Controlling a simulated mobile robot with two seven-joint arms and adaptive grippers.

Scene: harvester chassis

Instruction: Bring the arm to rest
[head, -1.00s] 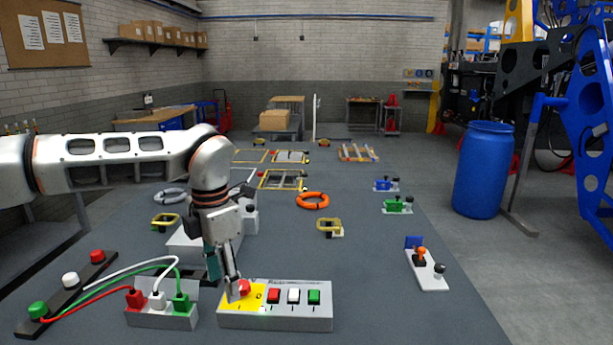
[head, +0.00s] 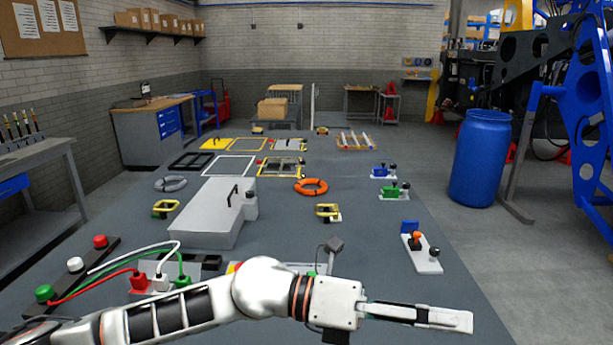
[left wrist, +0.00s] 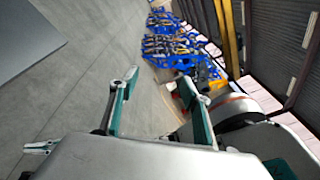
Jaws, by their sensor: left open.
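My left arm reaches across the bottom of the head view from the left, stretched out low over the near part of the grey table. My left gripper (head: 415,314) points to the right and is empty. In the left wrist view its two fingers (left wrist: 160,100) stand apart with nothing between them. Behind the arm, the button box is almost wholly hidden, with only small bits of its yellow and green showing. My right gripper does not show.
Beside the arm are a plug box (head: 182,282) with coloured cables and a black strip (head: 86,262) with three knobs. A grey box (head: 208,222), an orange ring (head: 311,186) and lever blocks stand farther back. A blue barrel (head: 481,160) stands right of the table.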

